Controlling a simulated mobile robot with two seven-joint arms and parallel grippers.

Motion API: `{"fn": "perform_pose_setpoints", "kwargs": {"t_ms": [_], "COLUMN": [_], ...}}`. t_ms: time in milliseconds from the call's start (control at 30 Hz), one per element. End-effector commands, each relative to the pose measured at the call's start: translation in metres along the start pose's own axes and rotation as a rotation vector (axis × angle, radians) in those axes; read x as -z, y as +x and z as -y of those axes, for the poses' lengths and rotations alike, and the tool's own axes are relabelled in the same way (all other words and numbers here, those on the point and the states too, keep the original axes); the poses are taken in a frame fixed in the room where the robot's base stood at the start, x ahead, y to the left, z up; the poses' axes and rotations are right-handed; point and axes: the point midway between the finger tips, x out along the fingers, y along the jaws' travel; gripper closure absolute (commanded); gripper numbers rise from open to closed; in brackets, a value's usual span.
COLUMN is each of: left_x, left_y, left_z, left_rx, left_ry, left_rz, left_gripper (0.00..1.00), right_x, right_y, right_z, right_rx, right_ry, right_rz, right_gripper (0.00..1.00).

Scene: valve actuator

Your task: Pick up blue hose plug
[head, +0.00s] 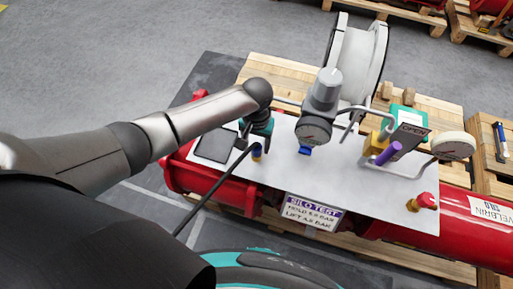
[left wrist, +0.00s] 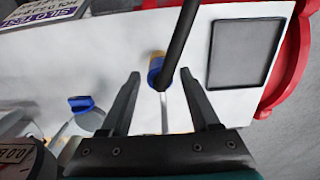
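The blue hose plug (head: 257,153) sits on the white panel with a black hose running from it. In the left wrist view the plug (left wrist: 155,72) shows as a blue collar with a brass ring, partly covered by the black hose. My left gripper (head: 248,137) is just beside the plug in the head view. In the left wrist view its two fingers (left wrist: 160,78) are spread apart, with the plug and hose seen between and beyond them. I cannot tell whether either finger touches it. My right gripper is not in view.
The white panel (head: 270,172) lies on a red cylinder (head: 455,220) over wooden pallets. A gauge (head: 313,130) with a blue knob (head: 305,151) stands right of the plug. A dark flat plate (head: 214,146) lies left of it. The black hose (head: 210,194) crosses toward me.

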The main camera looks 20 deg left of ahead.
Motion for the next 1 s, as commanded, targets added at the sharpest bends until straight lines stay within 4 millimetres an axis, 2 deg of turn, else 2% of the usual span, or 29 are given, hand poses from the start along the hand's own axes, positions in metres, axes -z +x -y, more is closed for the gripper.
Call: {"fn": "perform_pose_setpoints", "kwargs": {"t_ms": [67,533,1000], "left_x": [0.0,0.0,0.0003], "left_y": [-0.0002,-0.0002,-0.001], "left_z": [-0.0001,0.0001,0.0002], "left_rx": [0.0,0.0,0.0], "left_ry": [0.0,0.0,-0.001], "left_rz": [0.0,0.0,-0.001], "left_gripper": [0.47,1.0,1.0], "right_x": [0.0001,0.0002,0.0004], "right_y": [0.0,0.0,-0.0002], "right_z": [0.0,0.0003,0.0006], "right_rx": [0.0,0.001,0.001], "right_ry": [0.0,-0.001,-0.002], "right_rz": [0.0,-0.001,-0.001], "right_gripper": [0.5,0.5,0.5]}}
